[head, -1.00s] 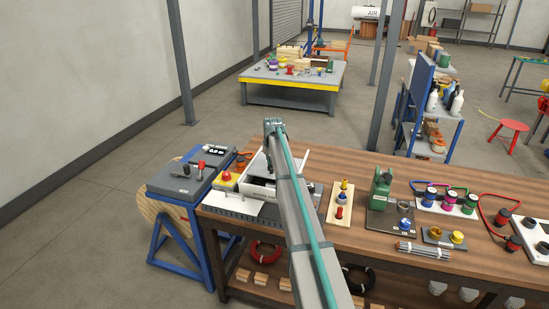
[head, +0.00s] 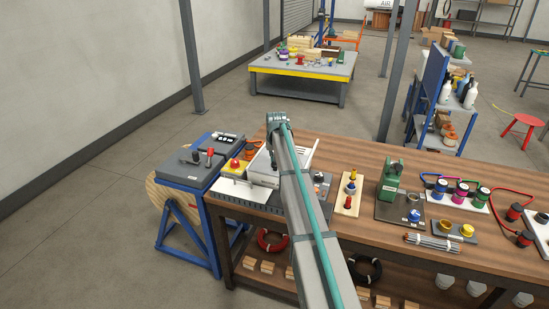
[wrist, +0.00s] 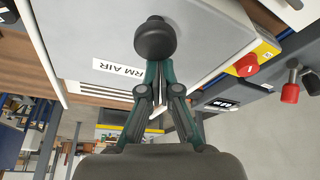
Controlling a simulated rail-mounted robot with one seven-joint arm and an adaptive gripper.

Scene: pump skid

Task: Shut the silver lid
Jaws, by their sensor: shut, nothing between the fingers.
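The silver lid (head: 263,168) is a pale grey panel on the box at the left end of the workbench. In the wrist view the lid (wrist: 205,30) fills the upper middle, with a round black knob (wrist: 155,38). My gripper (wrist: 158,75) is shut and empty, its fingertips just by the knob over the panel; contact is unclear. In the head view my arm hides part of the lid and the fingertips.
A yellow box with a red knob (head: 234,164) stands left of the lidded box. A wooden board with small fittings (head: 348,193) and a green machine (head: 391,180) stand to the right. A blue-framed stand (head: 185,177) adjoins the bench's left end.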

